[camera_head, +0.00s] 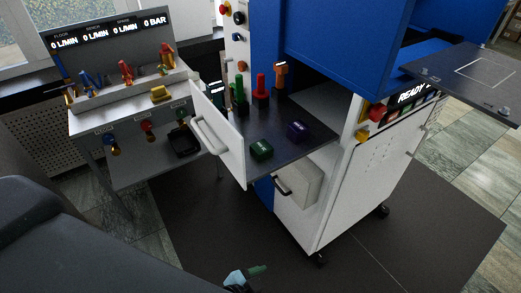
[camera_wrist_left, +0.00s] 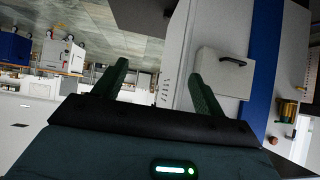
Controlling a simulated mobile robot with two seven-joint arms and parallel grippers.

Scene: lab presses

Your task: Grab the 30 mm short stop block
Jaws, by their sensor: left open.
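Two low blocks lie on the dark shelf of the blue and white press: a green block (camera_head: 261,150) near the front edge and a purple block (camera_head: 298,132) behind it to the right. Their labels are too small to read, so I cannot tell which is 30 mm.
A grey test bench (camera_head: 125,96) stands left. The dark floor mat in front is clear.

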